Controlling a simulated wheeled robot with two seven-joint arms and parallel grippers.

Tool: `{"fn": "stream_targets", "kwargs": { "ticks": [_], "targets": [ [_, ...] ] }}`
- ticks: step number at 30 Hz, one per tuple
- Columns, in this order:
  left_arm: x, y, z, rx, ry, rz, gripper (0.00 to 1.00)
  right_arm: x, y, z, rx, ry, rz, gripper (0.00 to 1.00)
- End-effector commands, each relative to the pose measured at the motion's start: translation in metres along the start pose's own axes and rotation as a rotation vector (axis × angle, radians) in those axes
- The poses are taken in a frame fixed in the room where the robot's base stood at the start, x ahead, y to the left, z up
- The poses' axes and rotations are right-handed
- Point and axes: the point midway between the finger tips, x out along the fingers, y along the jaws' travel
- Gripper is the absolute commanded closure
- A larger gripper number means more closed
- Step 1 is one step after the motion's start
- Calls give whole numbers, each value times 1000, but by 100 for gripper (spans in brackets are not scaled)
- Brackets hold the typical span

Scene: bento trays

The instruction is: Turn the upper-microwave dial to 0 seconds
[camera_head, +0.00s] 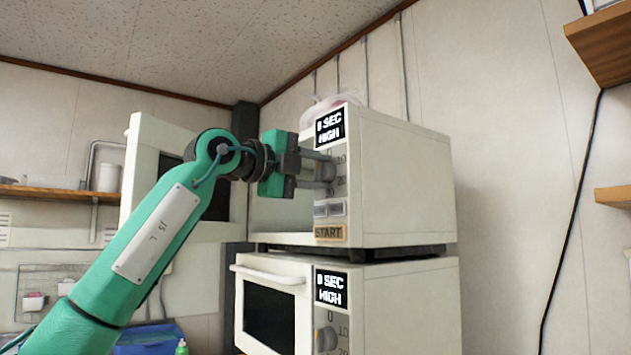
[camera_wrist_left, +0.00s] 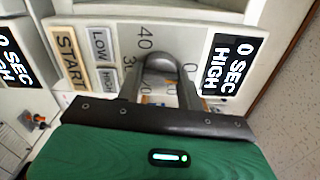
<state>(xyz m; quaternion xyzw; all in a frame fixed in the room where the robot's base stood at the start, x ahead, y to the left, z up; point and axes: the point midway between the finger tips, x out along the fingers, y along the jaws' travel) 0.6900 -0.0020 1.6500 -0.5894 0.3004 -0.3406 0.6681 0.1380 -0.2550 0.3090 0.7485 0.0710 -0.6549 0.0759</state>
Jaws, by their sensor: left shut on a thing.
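The upper microwave (camera_head: 400,180) is a cream box with its door (camera_head: 145,175) swung open to the left. Its display (camera_head: 329,128) reads 0 SEC HIGH, and the same text shows in the left wrist view (camera_wrist_left: 228,66). My left gripper (camera_head: 322,165) reaches the control panel from the left. In the left wrist view its two grey fingers (camera_wrist_left: 160,88) are shut on the round grey dial (camera_wrist_left: 160,66), one on each side. Printed numbers surround the dial, partly hidden by the fingers. My right gripper is out of view.
The START button (camera_head: 330,232) and the LOW and HIGH buttons sit below the dial. A lower microwave (camera_head: 405,310) stands underneath, its door (camera_head: 270,305) shut and its display also reading 0 SEC HIGH. Wooden shelves (camera_head: 600,45) stick out at the right.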

Motion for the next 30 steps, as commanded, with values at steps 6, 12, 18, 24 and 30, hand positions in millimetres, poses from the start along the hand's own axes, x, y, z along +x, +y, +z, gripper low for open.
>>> {"fn": "stream_targets", "kwargs": {
  "ticks": [6, 12, 18, 24, 30],
  "targets": [
    [-2, -2, 1, -92, -3, -6, 86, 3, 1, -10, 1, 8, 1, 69],
    [-1, -2, 2, -132, -4, -6, 86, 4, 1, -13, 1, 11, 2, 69],
    [-1, -3, 2, -142, -3, -5, 86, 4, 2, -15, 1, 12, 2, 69],
    [-1, -3, 2, -141, -3, -5, 86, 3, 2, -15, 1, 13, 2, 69],
    [-1, -2, 1, -141, -2, -3, 42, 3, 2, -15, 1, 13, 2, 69]
  ]
}}
